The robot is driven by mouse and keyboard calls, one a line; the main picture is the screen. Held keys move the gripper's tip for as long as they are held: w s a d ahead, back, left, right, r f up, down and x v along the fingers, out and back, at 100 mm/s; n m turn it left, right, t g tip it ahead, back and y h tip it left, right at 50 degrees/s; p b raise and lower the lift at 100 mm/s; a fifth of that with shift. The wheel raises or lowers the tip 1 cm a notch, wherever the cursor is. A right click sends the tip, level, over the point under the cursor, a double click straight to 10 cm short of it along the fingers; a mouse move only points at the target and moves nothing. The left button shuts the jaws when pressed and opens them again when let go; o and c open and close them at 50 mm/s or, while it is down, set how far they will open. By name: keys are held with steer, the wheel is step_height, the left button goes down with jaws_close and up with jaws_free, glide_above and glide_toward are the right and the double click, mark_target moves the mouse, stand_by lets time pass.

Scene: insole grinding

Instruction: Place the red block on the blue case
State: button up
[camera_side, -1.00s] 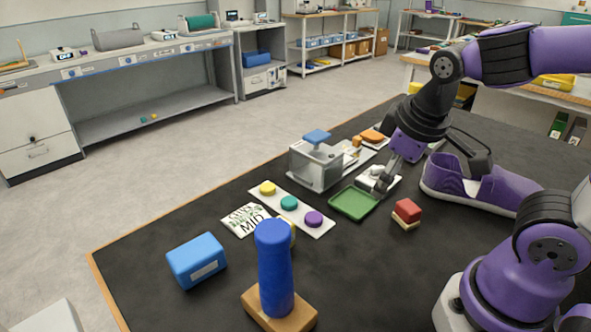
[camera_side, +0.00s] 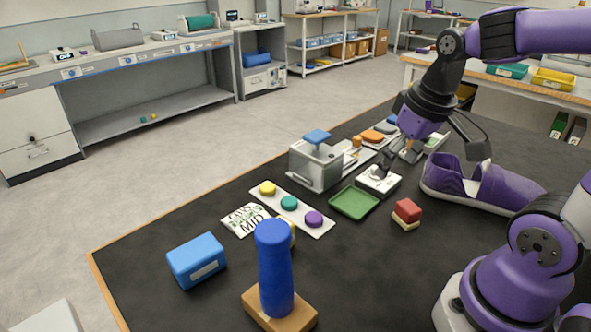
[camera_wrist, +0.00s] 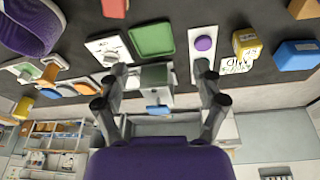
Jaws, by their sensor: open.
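The red block (camera_side: 408,208) rests on a small cream-coloured piece on the dark table, in front of the purple shoe. My gripper (camera_side: 398,157) is open and empty, behind the red block and far from the blue case. Its spread fingers show in the wrist view (camera_wrist: 161,68).
A green tray (camera_side: 354,203) and a white device (camera_side: 379,180) stand between my gripper and the case. The purple shoe (camera_side: 480,186) is at right.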

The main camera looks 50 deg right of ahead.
mark_target(410, 206)
steer(key=d+f+g, duration=0.1)
steer(key=d, duration=0.1)
steer(key=d+f+m+g, duration=0.1)
steer(key=d+f, duration=0.1)
steer(key=d, duration=0.1)
steer(key=s+d+f+m, duration=0.1)
steer(key=d, duration=0.1)
steer(key=shift+d+f+g+y, duration=0.15)
steer(key=shift+f+g+y, duration=0.1)
steer(key=shift+g+y, duration=0.15)
step_height(410, 206, down, 4)
steer(key=shift+s+r, duration=0.1)
steer(key=f, duration=0.6)
steer(key=shift+s+a+f, duration=0.15)
steer(key=shift+a+f, duration=0.05)
jaws_close()
steer(key=shift+r, duration=0.1)
